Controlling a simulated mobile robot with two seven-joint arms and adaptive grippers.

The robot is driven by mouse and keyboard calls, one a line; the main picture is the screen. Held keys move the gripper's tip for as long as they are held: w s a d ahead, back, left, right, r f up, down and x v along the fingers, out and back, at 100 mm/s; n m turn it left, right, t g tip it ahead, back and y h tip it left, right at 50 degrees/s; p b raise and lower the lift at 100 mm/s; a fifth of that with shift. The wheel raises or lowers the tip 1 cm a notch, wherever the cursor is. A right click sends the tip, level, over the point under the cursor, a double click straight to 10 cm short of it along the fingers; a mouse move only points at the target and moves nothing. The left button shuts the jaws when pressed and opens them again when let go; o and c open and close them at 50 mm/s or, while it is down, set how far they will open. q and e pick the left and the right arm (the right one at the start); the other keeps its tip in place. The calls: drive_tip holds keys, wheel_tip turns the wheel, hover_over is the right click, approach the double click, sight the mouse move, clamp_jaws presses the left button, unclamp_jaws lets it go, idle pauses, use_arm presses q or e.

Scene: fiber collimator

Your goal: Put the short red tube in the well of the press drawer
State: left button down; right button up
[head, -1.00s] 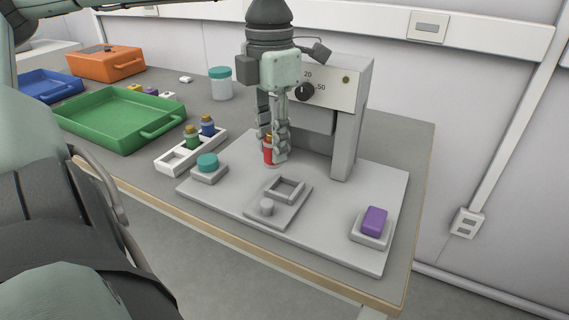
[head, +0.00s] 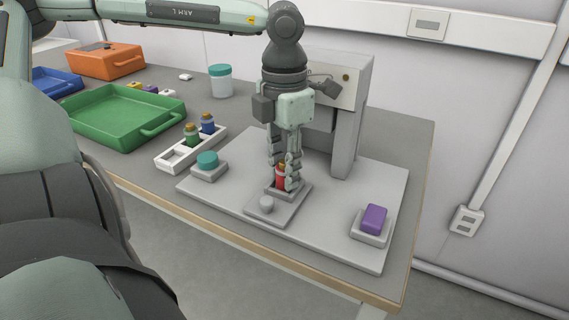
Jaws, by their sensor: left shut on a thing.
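The short red tube (head: 281,177) is upright between the fingers of my left gripper (head: 284,176), which is shut on it. The grey press (head: 350,130) stands right behind my gripper. My right gripper is not in view.
A white rack (head: 172,158) holds a green and a blue tube. A green tray (head: 90,125) lies further left.

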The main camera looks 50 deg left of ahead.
use_arm(q)
drive_tip(key=c, duration=1.2)
unclamp_jaws()
drive_tip(key=shift+f, duration=0.1)
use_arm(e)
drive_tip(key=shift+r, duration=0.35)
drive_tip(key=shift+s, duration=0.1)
use_arm(q)
wheel_tip(320, 180, up, 2)
drive_tip(key=shift+w+r, duration=0.1)
wheel_tip(320, 180, up, 10)
drive_tip(key=shift+r, duration=0.1)
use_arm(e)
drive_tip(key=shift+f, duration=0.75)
